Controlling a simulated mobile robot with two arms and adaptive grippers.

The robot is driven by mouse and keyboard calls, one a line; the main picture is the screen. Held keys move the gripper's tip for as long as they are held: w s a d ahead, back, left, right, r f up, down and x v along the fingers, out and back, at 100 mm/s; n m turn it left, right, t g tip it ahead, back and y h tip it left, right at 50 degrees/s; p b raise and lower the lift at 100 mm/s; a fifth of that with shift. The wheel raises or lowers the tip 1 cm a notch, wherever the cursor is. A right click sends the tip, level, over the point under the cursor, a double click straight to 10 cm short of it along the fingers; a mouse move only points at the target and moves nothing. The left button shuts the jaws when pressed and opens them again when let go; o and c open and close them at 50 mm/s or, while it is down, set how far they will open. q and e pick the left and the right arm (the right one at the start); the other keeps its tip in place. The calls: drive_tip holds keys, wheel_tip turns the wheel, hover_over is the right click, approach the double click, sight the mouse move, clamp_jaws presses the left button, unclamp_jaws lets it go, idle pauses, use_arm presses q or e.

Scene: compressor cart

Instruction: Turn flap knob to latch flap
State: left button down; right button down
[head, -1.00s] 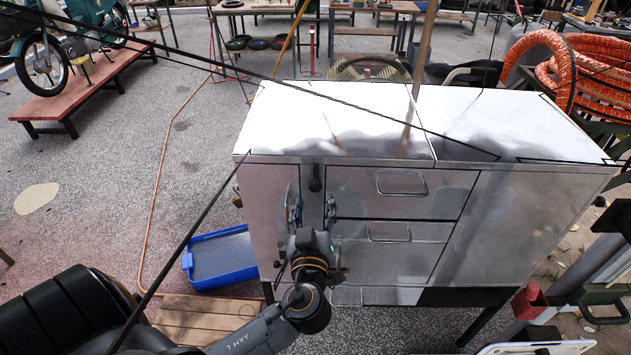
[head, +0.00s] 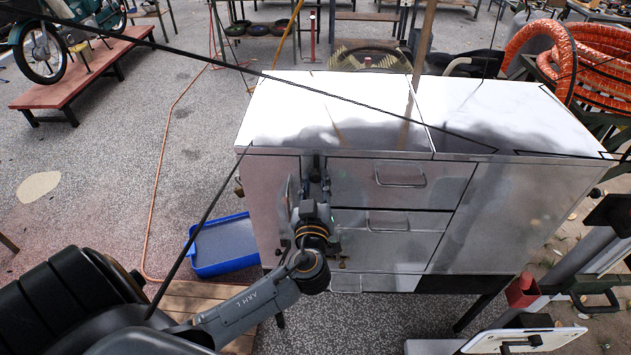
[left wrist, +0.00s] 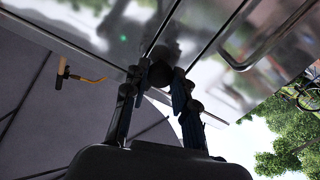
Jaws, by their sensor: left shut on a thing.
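The metal cart (head: 468,225) stands in front of me with drawers in its front face. A small dark knob (head: 316,162) sits near the top of the narrow left section of that face. It shows as a dark round end between the fingertips in the left wrist view (left wrist: 160,74). My left gripper (head: 315,184) is shut on the knob from below and in front; its fingers also show in the left wrist view (left wrist: 158,88). The fingers and wrist hide part of the section below the knob, so I cannot tell the flap's exact position. My right gripper does not show.
Drawer handles (head: 400,178) stick out just right of my left gripper. A blue tray (head: 222,246) lies on the floor left of the cart. Orange coiled hose (head: 540,55) is at the back right. Open floor lies to the left.

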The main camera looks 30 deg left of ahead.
use_arm(q)
drive_tip(key=shift+f+m+b, duration=0.2)
drive_tip(key=shift+m+b, duration=0.5)
drive_tip(key=shift+b, duration=0.1)
drive_tip(key=shift+m+b, duration=0.5)
drive_tip(key=shift+m, duration=0.2)
drive_tip(key=m, duration=0.3)
drive_tip(key=shift+r+m+b, duration=0.15)
drive_tip(key=shift+m+b, duration=0.25)
drive_tip(key=m, duration=0.2)
drive_tip(key=shift+m, duration=0.3)
drive_tip(key=m, duration=0.2)
drive_tip(key=shift+m+p, duration=0.3)
drive_tip(key=shift+m, duration=0.1)
drive_tip(key=m+p, duration=0.1)
drive_tip(key=m, duration=0.4)
drive_tip(key=shift+m, duration=0.4)
drive_tip(key=shift+m+p, duration=0.3)
